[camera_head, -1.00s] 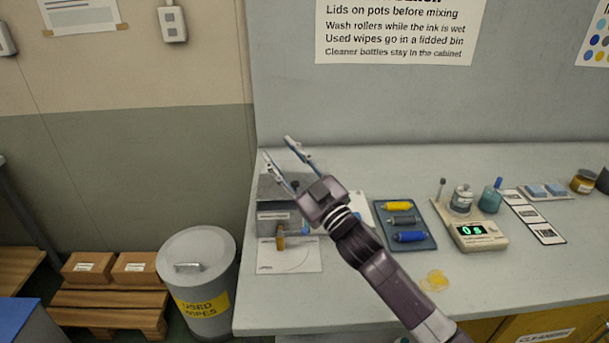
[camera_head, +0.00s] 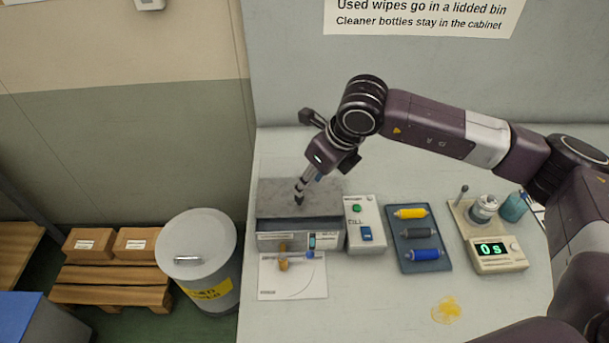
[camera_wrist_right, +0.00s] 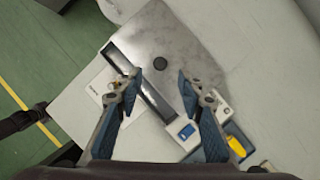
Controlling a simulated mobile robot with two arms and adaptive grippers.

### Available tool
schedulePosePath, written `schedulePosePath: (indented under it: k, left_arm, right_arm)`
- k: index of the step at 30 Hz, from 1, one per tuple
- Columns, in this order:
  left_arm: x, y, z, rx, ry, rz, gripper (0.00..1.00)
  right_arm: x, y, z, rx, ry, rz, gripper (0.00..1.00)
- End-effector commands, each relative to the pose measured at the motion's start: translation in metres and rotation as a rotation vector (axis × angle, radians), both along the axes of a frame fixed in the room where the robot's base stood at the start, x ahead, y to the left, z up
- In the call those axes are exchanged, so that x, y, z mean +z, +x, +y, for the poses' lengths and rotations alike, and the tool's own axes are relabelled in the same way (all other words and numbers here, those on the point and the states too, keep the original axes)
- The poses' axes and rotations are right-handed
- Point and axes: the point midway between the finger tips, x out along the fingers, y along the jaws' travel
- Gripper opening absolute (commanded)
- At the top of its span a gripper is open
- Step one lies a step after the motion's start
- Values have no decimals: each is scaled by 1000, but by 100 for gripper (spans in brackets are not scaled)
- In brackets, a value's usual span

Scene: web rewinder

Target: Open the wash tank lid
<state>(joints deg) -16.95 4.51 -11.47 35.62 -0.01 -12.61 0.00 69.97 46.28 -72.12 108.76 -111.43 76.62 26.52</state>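The wash tank (camera_head: 292,236) is a grey box at the left end of the bench. Its flat grey lid (camera_head: 272,196) lies on top, with a dark band along the front edge below it. In the right wrist view the lid (camera_wrist_right: 178,35) carries a round black knob (camera_wrist_right: 160,63). My right gripper (camera_head: 300,191) points down over the lid. In the wrist view its two fingers (camera_wrist_right: 159,74) are apart, and the knob shows between and just beyond the tips. I cannot tell whether they touch it.
A control box (camera_head: 365,225) with green and blue buttons stands right of the tank. A paper sheet (camera_head: 292,285) lies in front. A lidded bin (camera_head: 200,240) stands left of the bench.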

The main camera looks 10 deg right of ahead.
Motion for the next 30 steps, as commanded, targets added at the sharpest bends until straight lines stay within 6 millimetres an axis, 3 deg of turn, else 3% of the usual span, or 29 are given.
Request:
schedulePosePath:
  k: [16, 27, 30]
  left_arm:
    - [24, -12, 1, 0, 1, 16, 40]
    - [25, -2, 0, 0, 0, 2, 40]
    - [25, -2, 0, 0, 0, 2, 40]
  right_arm:
    - [-64, 23, 12, -4, -13, -3, 35]
    - [-72, 25, 14, -2, -12, -4, 35]
    - [-72, 25, 14, -3, -11, -5, 24]
